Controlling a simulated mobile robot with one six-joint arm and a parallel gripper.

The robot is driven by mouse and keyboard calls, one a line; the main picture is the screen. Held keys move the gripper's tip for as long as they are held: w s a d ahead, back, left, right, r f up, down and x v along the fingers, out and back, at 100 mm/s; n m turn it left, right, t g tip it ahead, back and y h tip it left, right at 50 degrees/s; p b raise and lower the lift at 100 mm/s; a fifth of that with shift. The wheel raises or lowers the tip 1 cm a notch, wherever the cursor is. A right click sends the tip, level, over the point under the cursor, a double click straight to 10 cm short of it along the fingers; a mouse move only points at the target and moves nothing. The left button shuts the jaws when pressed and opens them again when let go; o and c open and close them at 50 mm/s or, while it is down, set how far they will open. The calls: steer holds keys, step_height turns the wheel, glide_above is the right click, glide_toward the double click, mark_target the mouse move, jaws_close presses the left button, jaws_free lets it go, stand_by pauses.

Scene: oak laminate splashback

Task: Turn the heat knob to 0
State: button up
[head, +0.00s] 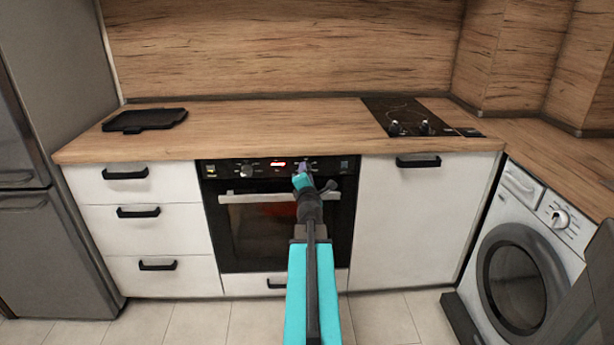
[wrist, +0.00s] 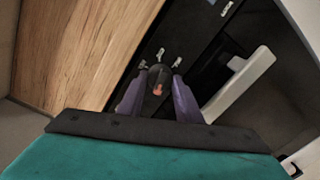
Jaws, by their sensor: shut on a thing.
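The oven (head: 262,235) has a black control panel with a lit red display (head: 277,163). A left knob (head: 246,171) stands free on the panel. My gripper (head: 304,171) is at the right part of the panel, in front of the right knob, and mostly hides it in the head view. In the wrist view, the purple fingers of my gripper (wrist: 158,92) are shut on this dark heat knob (wrist: 156,76), one on each side. A small orange-red mark shows near it. I cannot read the dial's numbers or the knob's setting.
The oven's handle bar (head: 250,198) runs just below the panel. The wooden countertop (head: 270,130) is above, with a black tray (head: 145,120) at left and a cooktop (head: 405,112) at right. A washing machine (head: 520,260) stands at the right.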

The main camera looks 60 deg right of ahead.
steer(key=shift+w+a+f+n, duration=0.1)
steer(key=shift+a+f+n, duration=0.05)
steer(key=shift+n, duration=0.45)
steer(key=o, duration=1)
steer(key=shift+o, duration=0.2)
